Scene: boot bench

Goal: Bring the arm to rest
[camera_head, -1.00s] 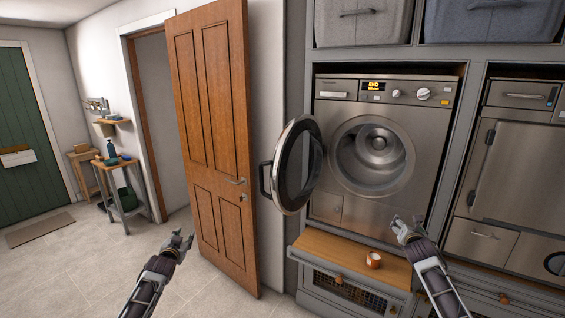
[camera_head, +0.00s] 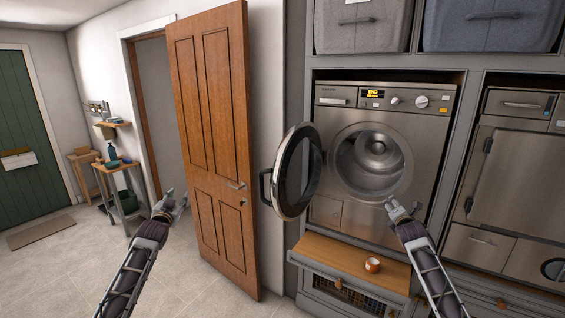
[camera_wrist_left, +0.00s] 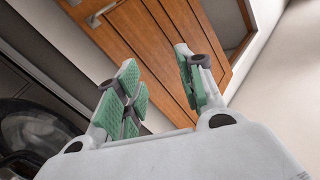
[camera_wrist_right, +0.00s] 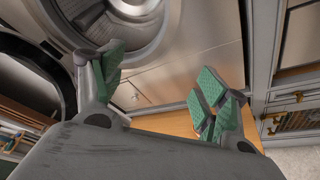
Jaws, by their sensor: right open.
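My left gripper (camera_head: 172,203) is raised in front of the brown wooden door, at the left of the head view. In the left wrist view its green-padded fingers (camera_wrist_left: 160,88) are apart with nothing between them. My right gripper (camera_head: 399,206) is in front of the lower part of the washing machine (camera_head: 340,211), above the wooden bench shelf (camera_head: 330,254). In the right wrist view its fingers (camera_wrist_right: 160,90) are spread wide and empty. Neither gripper visibly holds anything.
The washing machine's round door (camera_head: 297,172) stands open to the left of its drum. A small orange-and-white cup (camera_head: 372,265) sits on the bench shelf. The wooden door (camera_head: 213,130) stands ajar. Grey bins (camera_head: 360,27) fill the shelf above.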

